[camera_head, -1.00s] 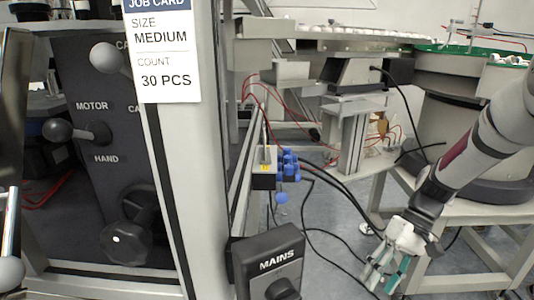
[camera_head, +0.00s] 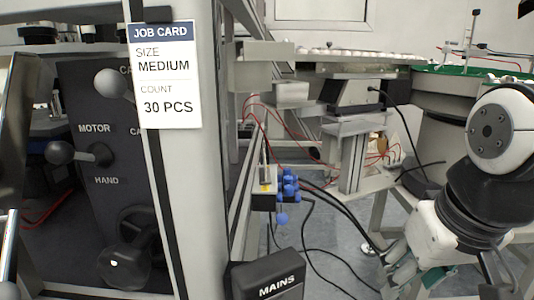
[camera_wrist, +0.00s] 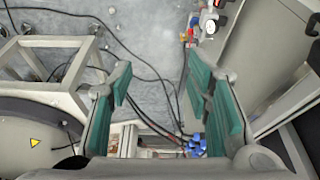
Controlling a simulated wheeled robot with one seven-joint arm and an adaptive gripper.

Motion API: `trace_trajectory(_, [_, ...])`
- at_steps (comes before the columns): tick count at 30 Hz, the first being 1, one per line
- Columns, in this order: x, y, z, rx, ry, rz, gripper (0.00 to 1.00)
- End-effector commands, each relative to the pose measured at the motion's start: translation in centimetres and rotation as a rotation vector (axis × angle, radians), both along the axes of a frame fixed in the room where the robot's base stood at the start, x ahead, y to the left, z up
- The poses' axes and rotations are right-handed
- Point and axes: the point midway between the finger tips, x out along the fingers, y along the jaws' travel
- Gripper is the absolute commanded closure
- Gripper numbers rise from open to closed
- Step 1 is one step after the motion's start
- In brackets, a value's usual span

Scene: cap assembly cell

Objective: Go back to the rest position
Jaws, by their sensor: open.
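My gripper (camera_wrist: 162,88) is open and empty in the wrist view, its green-padded fingers spread over the grey floor with nothing between them. In the head view my gripper (camera_head: 402,274) is at the lower right, partly hidden behind my own arm. My arm is bent, with a white round joint near the right edge. The gripper hangs apart from the machine, right of the blue valve fittings.
A MAINS switch box (camera_head: 267,277) stands at the front, with blue fittings (camera_head: 287,188) behind it. A job card (camera_head: 164,76) hangs on the post. A round feeder bowl (camera_head: 440,118) stands at right. Black cables (camera_wrist: 150,80) cross the floor.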

Motion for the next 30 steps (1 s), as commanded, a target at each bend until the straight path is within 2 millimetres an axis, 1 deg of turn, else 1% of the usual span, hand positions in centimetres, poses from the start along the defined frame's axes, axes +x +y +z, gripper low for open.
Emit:
trace_trajectory(3, [-1.4,0.3,0.8,-0.001,-0.067,-0.006,0.55])
trace_trajectory(10, [-3.3,0.6,1.6,0.010,-0.171,-0.019,0.55])
trace_trajectory(12, [-3.2,0.5,2.8,0.009,-0.161,-0.021,0.55])
trace_trajectory(20, [-3.6,0.5,6.4,0.008,-0.146,-0.020,0.55])
trace_trajectory(23, [-3.9,0.5,8.3,0.007,-0.138,-0.021,0.55])
trace_trajectory(30, [-5.1,0.4,13.6,0.006,-0.118,-0.021,0.55])
